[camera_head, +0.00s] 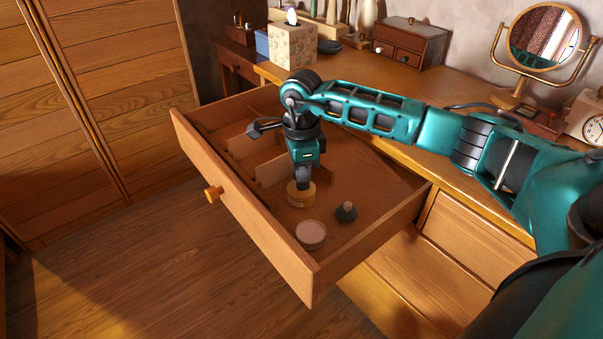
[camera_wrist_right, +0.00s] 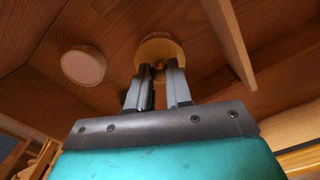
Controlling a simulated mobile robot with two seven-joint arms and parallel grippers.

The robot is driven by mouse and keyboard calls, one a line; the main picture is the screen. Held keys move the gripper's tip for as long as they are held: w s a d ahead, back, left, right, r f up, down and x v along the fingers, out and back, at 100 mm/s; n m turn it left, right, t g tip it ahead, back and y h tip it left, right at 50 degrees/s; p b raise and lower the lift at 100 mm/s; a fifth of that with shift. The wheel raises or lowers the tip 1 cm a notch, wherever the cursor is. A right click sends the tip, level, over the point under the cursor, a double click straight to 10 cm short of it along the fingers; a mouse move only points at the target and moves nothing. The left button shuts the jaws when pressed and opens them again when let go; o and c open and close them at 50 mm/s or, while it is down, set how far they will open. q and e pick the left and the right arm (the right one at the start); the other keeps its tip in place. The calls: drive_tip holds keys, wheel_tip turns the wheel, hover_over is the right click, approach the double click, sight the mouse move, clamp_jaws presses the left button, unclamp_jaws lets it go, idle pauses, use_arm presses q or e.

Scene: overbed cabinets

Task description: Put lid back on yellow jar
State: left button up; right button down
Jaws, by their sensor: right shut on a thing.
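The yellow jar (camera_head: 301,199) stands upright in the open drawer, directly under my right gripper (camera_head: 303,184). In the right wrist view my right gripper (camera_wrist_right: 158,76) points at a round pale yellow top, which looks like the lid (camera_wrist_right: 160,47). The fingers are shut on a small brownish knob at its middle. The lid is at the jar's mouth, but the fingers hide much of it and I cannot tell whether it sits flush. My left gripper is not in view.
A pinkish round jar (camera_head: 311,234) and a small dark green bottle (camera_head: 346,212) stand close by in the drawer (camera_head: 244,203). Low wooden dividers (camera_head: 280,168) lie behind the jar. The drawer walls surround the arm's working space. A tissue box (camera_head: 292,45) and mirror (camera_head: 543,38) stand on the dresser top.

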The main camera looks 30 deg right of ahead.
idle(0.3)
drive_tip(key=shift+c, duration=2.4)
unclamp_jaws()
drive_tip(key=shift+r, duration=0.1)
drive_tip(key=shift+r+p, duration=2.55)
drive_tip(key=shift+r, duration=0.85)
